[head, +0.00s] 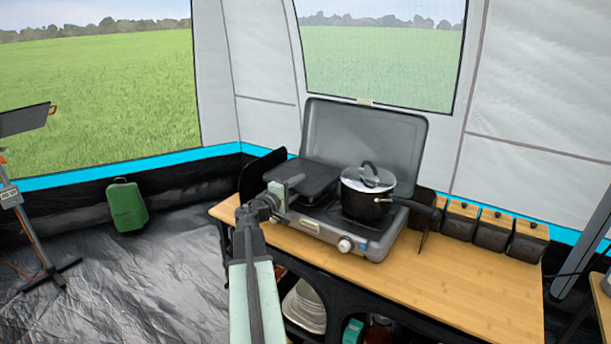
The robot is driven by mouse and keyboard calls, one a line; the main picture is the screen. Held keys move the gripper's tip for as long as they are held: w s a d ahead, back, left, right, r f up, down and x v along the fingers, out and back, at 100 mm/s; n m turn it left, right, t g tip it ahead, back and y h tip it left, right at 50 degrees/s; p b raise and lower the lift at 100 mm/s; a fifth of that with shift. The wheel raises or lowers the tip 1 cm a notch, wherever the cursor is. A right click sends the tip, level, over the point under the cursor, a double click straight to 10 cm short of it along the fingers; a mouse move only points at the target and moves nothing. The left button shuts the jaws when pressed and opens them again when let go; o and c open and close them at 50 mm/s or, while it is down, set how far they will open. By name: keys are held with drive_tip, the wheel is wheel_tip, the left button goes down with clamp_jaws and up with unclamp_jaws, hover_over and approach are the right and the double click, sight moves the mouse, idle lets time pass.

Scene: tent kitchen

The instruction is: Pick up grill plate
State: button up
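The grill plate (312,178) is a dark, flat, square-looking plate. It lies on the left side of the open camping stove (378,245), next to the pot. My gripper (291,195) is at the stove's left front, in front of the plate's near left edge, and overlaps it in the picture. I cannot tell whether the gripper touches the plate. The fingers are small and seen from behind, so their opening is unclear. The arm hides part of the stove's left end.
A black pot (366,200) with a glass lid stands on the right burner, its handle pointing right. The stove lid (362,140) stands raised behind. Several dark boxes (492,230) line the wooden table's back. The table's front right (440,285) is clear.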

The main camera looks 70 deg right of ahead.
sight(304, 181)
drive_tip(key=x, duration=0.3)
drive_tip(key=shift+s+d, duration=0.1)
drive_tip(key=shift+d, duration=0.25)
drive_tip(key=shift+a, duration=0.15)
clamp_jaws()
idle(0.9)
